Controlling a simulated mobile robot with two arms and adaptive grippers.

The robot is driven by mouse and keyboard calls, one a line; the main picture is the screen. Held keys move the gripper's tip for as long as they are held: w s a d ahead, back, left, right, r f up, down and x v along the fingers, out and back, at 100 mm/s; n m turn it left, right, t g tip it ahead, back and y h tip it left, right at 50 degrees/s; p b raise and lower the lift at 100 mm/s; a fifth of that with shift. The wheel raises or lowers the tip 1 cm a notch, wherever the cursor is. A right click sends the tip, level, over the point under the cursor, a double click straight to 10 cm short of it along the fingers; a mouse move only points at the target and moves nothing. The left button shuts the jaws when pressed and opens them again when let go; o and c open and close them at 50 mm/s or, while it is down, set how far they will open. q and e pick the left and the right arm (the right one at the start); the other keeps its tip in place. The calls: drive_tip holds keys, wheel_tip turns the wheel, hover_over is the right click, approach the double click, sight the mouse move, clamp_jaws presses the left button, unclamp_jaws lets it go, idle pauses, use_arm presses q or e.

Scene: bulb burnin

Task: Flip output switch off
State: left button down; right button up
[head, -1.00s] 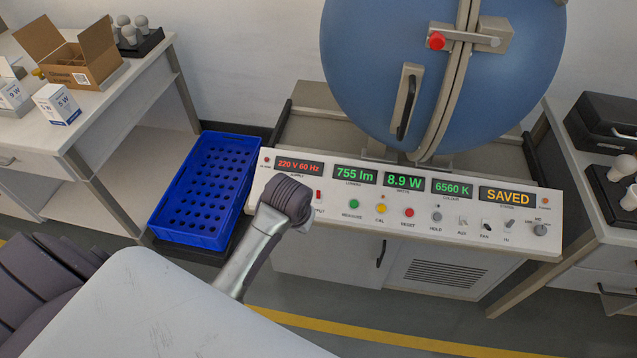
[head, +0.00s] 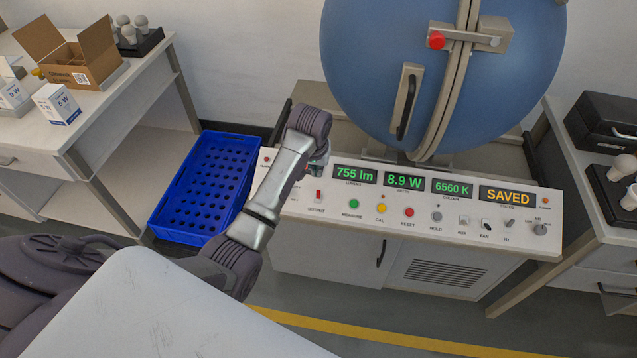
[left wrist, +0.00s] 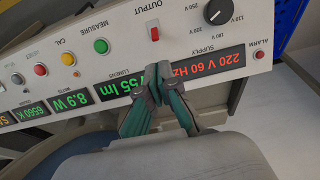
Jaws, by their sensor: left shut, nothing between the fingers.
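The red output switch (head: 319,195) is on the white control panel (head: 470,240), above its OUTPUT label in the head view. It also shows in the left wrist view (left wrist: 153,31). Whether it is tipped on or off is too small to tell. My left gripper (head: 318,166) is over the panel's back part, covering the supply display in the head view. In the left wrist view its shut, empty fingers (left wrist: 148,84) overlap the lumens display, apart from the switch in the picture. The right gripper is not in view.
Green measure (head: 354,204), yellow cal (head: 381,208) and red reset (head: 409,212) buttons sit right of the switch. A supply knob (left wrist: 218,11) is on its other side. The blue sphere (head: 370,60) stands behind the panel. A blue crate (head: 165,236) stands at left.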

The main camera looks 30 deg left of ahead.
sight(319, 184)
use_arm(q)
drive_tip(key=x, duration=0.9)
drive_tip(key=shift+w+f, duration=0.1)
drive_tip(key=shift+f, duration=0.05)
